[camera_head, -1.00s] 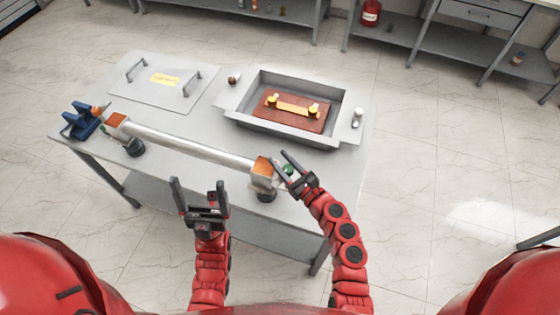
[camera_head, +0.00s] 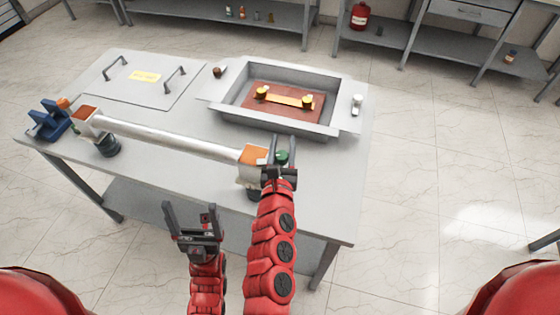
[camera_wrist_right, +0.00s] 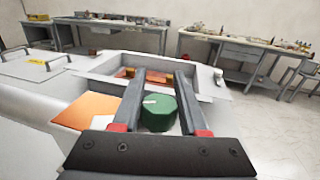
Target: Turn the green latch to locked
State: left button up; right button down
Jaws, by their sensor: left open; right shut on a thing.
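The green latch (camera_head: 282,157) is a round green knob at the right end of the long white bar (camera_head: 175,141), beside the orange-topped end block (camera_head: 254,154). In the right wrist view the green latch (camera_wrist_right: 159,112) sits between the two fingers. My right gripper (camera_head: 283,148) is shut on the green latch, with a finger on each side of it. My left gripper (camera_head: 190,213) is open and empty, in front of the table's front edge. The underside of the latch is hidden.
A grey tray (camera_head: 345,118) holding a brown block with yellow fittings stands behind the bar. A grey lid (camera_head: 110,72) with two handles lies at the back left. A blue clamp (camera_head: 48,122) is at the bar's left end. The tabletop's front right (camera_head: 335,200) is clear.

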jog(key=shift+s+d+f+m+g+h+b, duration=0.2)
jog(key=shift+m+h+b, duration=0.6)
jog(key=shift+b, duration=1.25)
jog(key=shift+w+d+f+m+g+h+b, duration=0.15)
jog(key=shift+m+g+h+b, duration=0.25)
jog(key=shift+h+b, duration=1.15)
jog(key=shift+s+d+f+m+g+h+b, duration=0.15)
jog(key=shift+m+h+b, duration=0.4)
jog(key=shift+b, duration=1.95)
jog(key=shift+r+m+g+h+b, duration=0.25)
jog(key=shift+m+h+b, duration=0.1)
jog(key=shift+b, duration=0.25)
jog(key=shift+c, duration=2.2)
grip_release()
jog(key=shift+r, duration=0.1)
